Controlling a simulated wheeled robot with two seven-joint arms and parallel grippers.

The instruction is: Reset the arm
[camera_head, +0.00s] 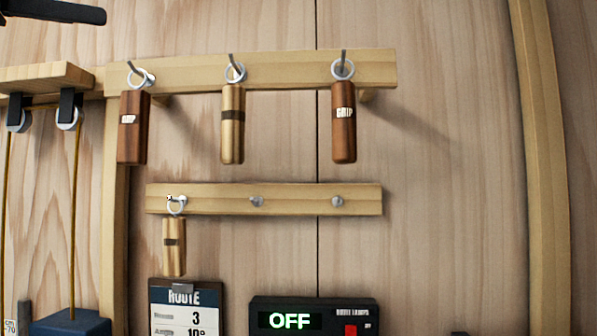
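Neither of my grippers can be made out in the head view. A dark rounded bar (53,11) juts in from the left at the top corner; I cannot tell what it belongs to. Three grip cylinders hang by rings from the upper wooden rail (290,70): a dark brown one (133,140) at left, a light wood one (232,140) in the middle and a reddish brown one (343,140) at right. A shorter light wood cylinder (174,255) hangs from the left peg of the lower rail (300,203).
The lower rail's middle peg (257,202) and right peg (338,202) are bare. Below are a route board (185,310) and a black box (313,303) reading OFF. Cords hang from a shelf (45,78) at left, above a blue block (72,325). A wooden post (545,160) stands right.

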